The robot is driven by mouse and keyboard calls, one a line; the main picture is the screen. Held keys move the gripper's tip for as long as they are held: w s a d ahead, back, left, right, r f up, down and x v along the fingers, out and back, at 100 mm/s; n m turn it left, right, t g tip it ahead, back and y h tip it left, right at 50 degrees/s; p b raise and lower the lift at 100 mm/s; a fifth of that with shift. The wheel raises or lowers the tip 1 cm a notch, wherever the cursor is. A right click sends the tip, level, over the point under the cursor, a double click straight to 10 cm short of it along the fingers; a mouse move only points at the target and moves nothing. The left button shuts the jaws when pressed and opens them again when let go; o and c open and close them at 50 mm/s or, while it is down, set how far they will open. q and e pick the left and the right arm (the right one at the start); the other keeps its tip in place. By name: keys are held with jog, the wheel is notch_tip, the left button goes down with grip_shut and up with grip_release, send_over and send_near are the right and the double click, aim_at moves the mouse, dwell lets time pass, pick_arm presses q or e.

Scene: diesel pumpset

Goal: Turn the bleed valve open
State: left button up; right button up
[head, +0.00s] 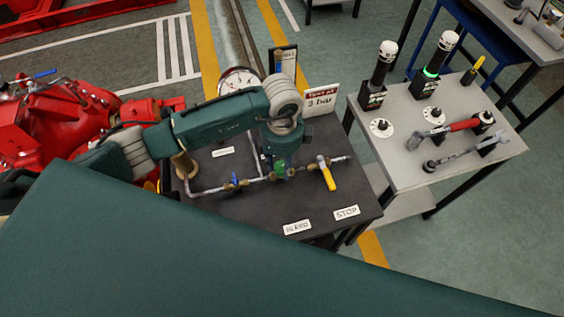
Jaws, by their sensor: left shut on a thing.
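On the dark bench (333,230), a pipe line carries several valves. The valve with the green handle (280,168) lines up with the BLEED label (297,227), so I take it as the bleed valve. My left gripper (280,158) points down over it and is shut on the green handle. The fingers and wrist hide part of the handle and valve body, so its exact angle is hard to tell. My right gripper is not in view.
A blue-handled valve (235,180) is left of the gripper, and a yellow-handled valve (326,174) is right, by the STOP label (346,212). A round gauge (239,81) and a 3 bar sign (321,99) stand behind. A grey tool table (405,173) stands at right.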

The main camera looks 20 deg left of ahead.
aim_at(281, 166)
pick_arm(q)
jog(key=shift+w+a+r, duration=0.15)
jog(key=shift+w+r, duration=0.05)
jog(key=shift+w, duration=0.15)
jog(key=o, duration=1.2)
jog(key=shift+c, duration=0.2)
jog(key=shift+s+f, duration=0.1)
jog(key=shift+s, duration=0.05)
notch_tip(281, 166, up, 12)
jog(key=shift+s, duration=0.1)
